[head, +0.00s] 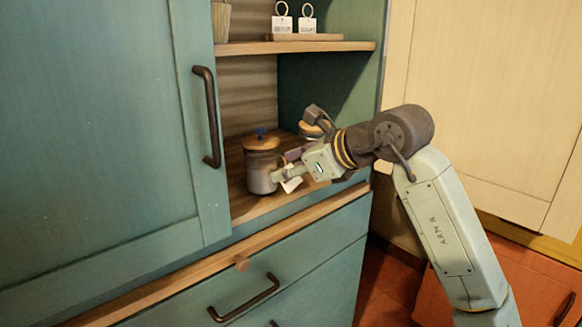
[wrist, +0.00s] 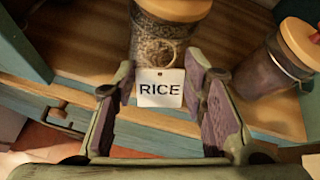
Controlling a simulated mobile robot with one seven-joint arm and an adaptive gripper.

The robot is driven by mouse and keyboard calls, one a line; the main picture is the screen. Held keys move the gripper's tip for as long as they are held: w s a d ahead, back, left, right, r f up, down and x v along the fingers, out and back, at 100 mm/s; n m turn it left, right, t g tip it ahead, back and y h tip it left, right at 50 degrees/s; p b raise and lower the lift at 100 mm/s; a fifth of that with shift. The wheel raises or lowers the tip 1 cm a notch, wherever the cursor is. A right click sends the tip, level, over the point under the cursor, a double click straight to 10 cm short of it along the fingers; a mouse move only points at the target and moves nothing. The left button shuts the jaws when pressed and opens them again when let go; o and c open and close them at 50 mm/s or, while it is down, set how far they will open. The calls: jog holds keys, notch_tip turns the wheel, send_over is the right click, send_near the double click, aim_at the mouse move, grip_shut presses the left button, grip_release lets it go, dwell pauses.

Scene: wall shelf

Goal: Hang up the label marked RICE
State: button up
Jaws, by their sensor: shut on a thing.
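The RICE label (wrist: 160,90) is a white tag with black letters and a ring at its top. My gripper (wrist: 160,92) has a finger at each side edge of the label and is shut on it. In the head view my gripper (head: 280,177) is low in the open cabinet, beside a jar with a blue knob (head: 262,180); the label shows as a white patch (head: 291,185). In the wrist view a grain-filled jar (wrist: 150,22) stands behind the label. The ring overlaps this jar in the picture; I cannot tell whether it touches or hangs on anything.
Another jar with dark contents (wrist: 268,70) stands at the right in the wrist view. Two more ringed labels (head: 282,24) (head: 308,25) stand on a wooden base on the upper shelf (head: 240,48). A cabinet door (head: 110,130) with a dark handle is at the left.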

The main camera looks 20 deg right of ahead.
jog(key=o, duration=0.8)
jog(key=shift+c, duration=0.2)
jog(key=v, duration=1.2)
jog(key=shift+f, duration=0.1)
